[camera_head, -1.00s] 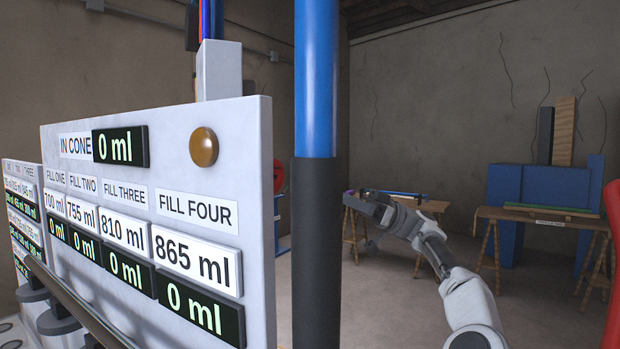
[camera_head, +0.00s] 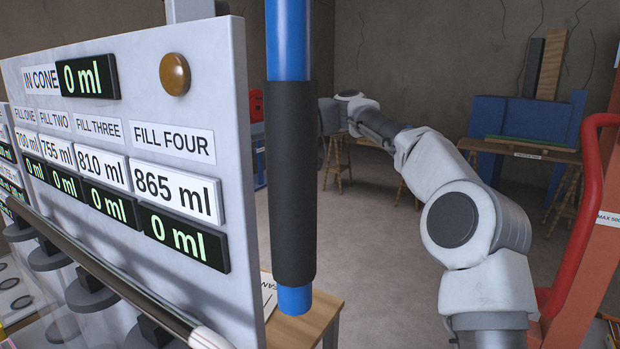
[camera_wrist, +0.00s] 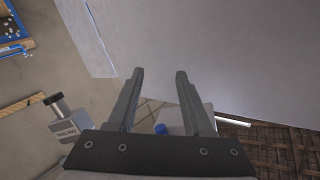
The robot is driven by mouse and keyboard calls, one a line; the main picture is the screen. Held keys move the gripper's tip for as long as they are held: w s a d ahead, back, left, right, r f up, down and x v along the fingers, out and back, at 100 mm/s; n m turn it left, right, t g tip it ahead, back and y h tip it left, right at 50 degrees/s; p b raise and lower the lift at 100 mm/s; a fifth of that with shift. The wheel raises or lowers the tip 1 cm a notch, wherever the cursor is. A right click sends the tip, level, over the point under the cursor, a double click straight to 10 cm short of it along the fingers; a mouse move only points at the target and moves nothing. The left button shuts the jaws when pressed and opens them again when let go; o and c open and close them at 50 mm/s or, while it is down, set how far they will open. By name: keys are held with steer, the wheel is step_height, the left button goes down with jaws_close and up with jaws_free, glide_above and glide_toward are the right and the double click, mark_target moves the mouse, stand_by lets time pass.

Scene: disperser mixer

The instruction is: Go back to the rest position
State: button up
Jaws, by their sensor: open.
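My gripper (camera_wrist: 159,77) is open in the wrist view, with its two dark fingers apart and nothing visible between them. A plain pale grey surface (camera_wrist: 220,50) fills much of the view beyond the fingers. In the head view my arm rises from the lower right and reaches back to the left. The hand end is largely hidden behind the blue pole (camera_head: 289,45) with its black sleeve (camera_head: 293,180). I cannot tell how far the fingers are from the pole.
A fill panel (camera_head: 240,270) with 0 ml displays stands at left. A red bent tube (camera_head: 590,200) on an orange frame is close on the right. A small wooden table (camera_head: 325,312) is below the pole. Trestle benches stand at the back; floor between is open.

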steer(key=s+f+m+t+h+p, duration=0.1)
steer(key=s+f+m+t+h, duration=0.4)
steer(key=s, duration=0.3)
steer(key=s+d+f+m+t+h, duration=0.1)
steer(key=s+d+f+m+h, duration=0.2)
steer(key=s+d, duration=0.4)
steer(key=s+d+f+m+t+h+p, duration=0.1)
steer(key=s+d+f+m+h, duration=0.3)
steer(key=d, duration=0.7)
steer(key=s+d+f+m+t+h+p, duration=0.1)
steer(key=s+d+f+m+t+h, duration=0.2)
steer(key=s+d+f, duration=0.4)
steer(key=s+d+m, duration=0.1)
steer(key=s+d, duration=0.1)
steer(key=s, duration=0.1)
steer(key=shift+s+d+f+m, duration=0.15)
steer(key=shift+s+m, duration=0.05)
steer(key=shift+m, duration=0.1)
